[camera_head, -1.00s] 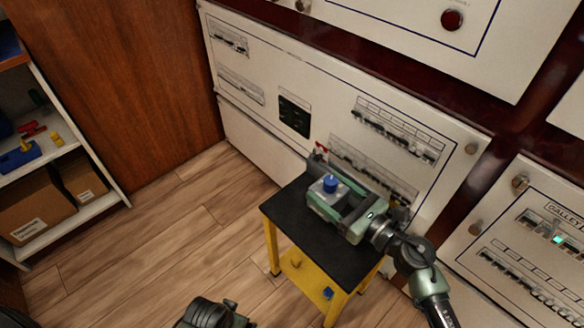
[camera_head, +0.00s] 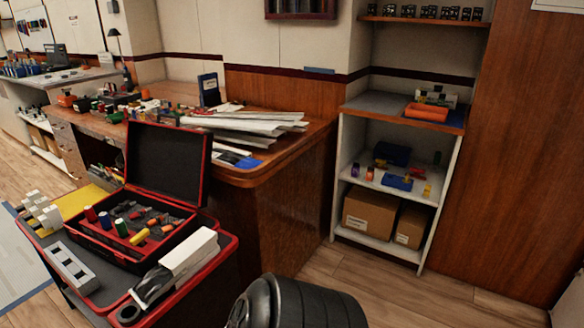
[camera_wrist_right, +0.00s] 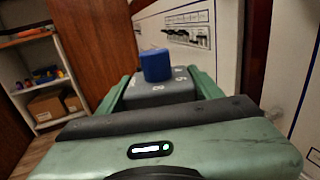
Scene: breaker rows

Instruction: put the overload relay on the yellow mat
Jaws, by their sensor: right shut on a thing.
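The block's lower part is hidden behind the gripper body. A yellow flat patch (camera_head: 82,200), which looks like the yellow mat, lies on the cart at the left of the head view. It is partly covered by white-grey blocks and the toolbox. Neither gripper shows in the head view.
An open black-and-red toolbox (camera_head: 165,172) takes up much of the cart. A grey terminal strip (camera_head: 70,268) and a white box (camera_head: 188,254) stand on its front part. A cluttered wooden desk (camera_head: 275,165) is behind. A shelf unit (camera_head: 431,227) stands right; floor before it is clear.

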